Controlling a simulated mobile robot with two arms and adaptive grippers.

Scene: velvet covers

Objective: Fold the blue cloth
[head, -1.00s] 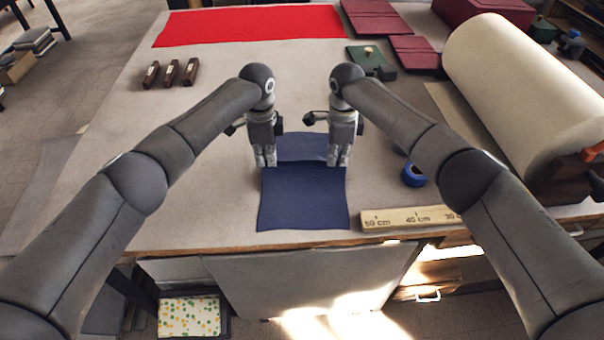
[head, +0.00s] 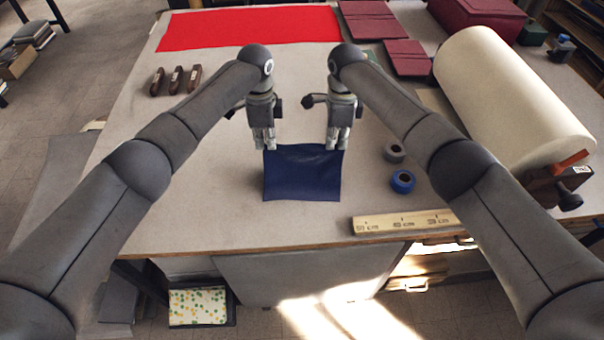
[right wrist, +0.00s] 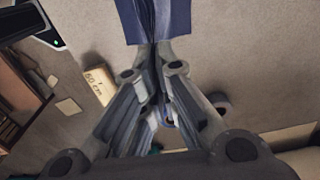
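The blue cloth (head: 302,176) shows in the head view as one dark rectangle in the front middle of the table. Its far edge runs between my two grippers. My left gripper (head: 264,146) is at the far left corner, its fingers close together on the cloth. My right gripper (head: 336,146) is at the far right corner. In the right wrist view my right gripper (right wrist: 156,46) is shut on the cloth (right wrist: 172,18), which creases between the fingertips. Whether a second layer lies under the visible one is hidden.
A grey roll (head: 394,151) and a blue tape roll (head: 402,181) lie right of the cloth. A wooden ruler (head: 402,221) lies near the front edge. A large cream roll (head: 510,100) stands at right, and a red cloth (head: 250,27) lies at the back. The table left of the cloth is clear.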

